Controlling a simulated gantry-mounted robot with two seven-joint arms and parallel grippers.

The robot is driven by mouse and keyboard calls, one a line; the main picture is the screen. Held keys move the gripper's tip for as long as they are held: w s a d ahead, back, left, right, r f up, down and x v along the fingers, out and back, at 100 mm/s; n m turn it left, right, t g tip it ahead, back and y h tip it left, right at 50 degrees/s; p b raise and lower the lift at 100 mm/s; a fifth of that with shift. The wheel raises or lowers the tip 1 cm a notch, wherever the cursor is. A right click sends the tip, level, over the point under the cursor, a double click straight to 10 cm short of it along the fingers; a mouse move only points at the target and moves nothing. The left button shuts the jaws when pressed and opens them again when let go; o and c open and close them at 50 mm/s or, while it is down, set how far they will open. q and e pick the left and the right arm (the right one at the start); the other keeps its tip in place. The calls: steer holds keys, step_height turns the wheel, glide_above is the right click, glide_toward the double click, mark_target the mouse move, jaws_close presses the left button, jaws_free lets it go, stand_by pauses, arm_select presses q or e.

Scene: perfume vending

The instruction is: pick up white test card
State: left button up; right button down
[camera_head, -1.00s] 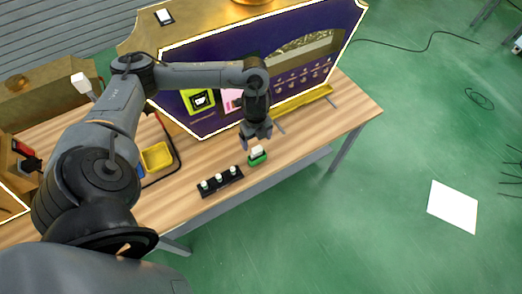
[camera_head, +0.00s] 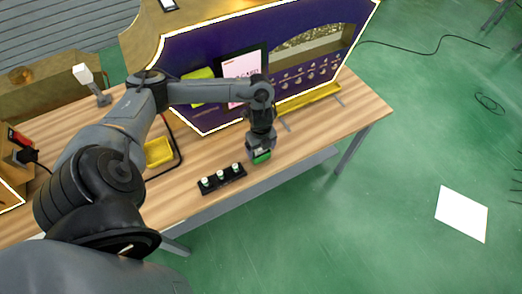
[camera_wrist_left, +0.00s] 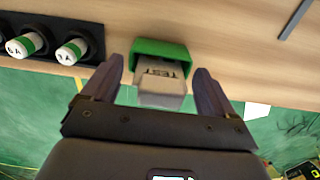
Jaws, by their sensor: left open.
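The white test card (camera_wrist_left: 162,79), marked "TEST", stands in a green holder (camera_wrist_left: 160,49) in the left wrist view. The green holder also shows in the head view (camera_head: 261,157), at the table's front edge, partly covered by my left gripper. My left gripper (camera_wrist_left: 164,77) is open, with one finger on each side of the card and a visible gap on both sides. In the head view my left gripper (camera_head: 260,145) is right above the holder and hides the card. My right gripper is not in view.
A black rack (camera_head: 222,179) with several white-capped bottles stands just left of the holder; it also shows in the left wrist view (camera_wrist_left: 88,36). A purple vending panel (camera_head: 215,55) rises behind. A yellow tray (camera_head: 158,152) lies further left. The table to the right is clear.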

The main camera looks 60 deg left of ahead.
arm_select(q)
steer(key=c, duration=1.1)
steer(key=shift+c, duration=0.2)
steer(key=shift+r, duration=0.15)
